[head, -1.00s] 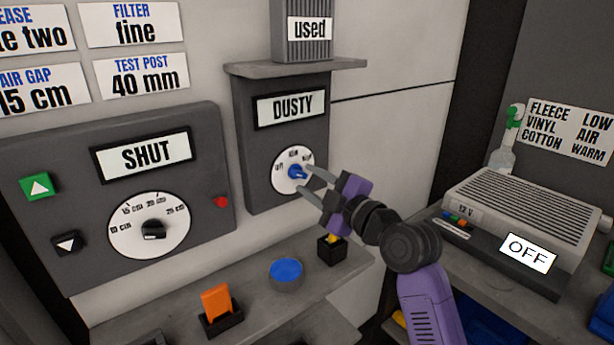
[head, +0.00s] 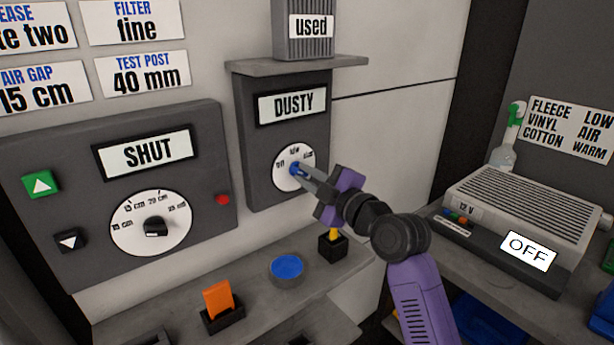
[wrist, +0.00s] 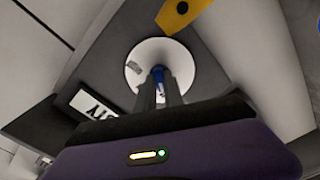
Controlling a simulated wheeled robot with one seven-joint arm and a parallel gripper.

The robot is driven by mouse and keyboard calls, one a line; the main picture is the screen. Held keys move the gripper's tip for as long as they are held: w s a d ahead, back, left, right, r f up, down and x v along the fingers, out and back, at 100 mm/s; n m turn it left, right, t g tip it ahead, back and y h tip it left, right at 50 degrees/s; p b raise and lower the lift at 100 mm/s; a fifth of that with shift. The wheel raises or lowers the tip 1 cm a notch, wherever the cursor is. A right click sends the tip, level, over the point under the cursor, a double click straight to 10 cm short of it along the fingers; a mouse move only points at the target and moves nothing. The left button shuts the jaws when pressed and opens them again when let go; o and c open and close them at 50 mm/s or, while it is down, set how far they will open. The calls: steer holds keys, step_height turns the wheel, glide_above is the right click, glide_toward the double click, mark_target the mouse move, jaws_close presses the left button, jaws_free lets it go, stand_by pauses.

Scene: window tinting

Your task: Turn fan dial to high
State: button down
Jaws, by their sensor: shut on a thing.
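The word "low" shows at the top of the disc, and other marks are partly covered. Which mark the knob points to cannot be told.
A larger panel reading SHUT (head: 149,153) with a black dial (head: 155,227) is to the left. The shelf below holds an orange piece (head: 219,299), a blue disc (head: 286,268) and a small black holder (head: 332,246). A grey unit marked OFF (head: 529,251) stands right.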

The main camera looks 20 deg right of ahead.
steer(key=m, duration=0.6)
steer(key=m+p, duration=0.2)
steer(key=m, duration=0.4)
steer(key=m+p, duration=0.3)
steer(key=m, duration=0.2)
steer(key=shift+m, duration=0.4)
steer(key=m+p, duration=0.2)
steer(key=m, duration=0.2)
steer(key=shift+f+m+p, duration=0.15)
steer(key=shift+m+p, duration=0.45)
steer(key=shift+m, duration=0.4)
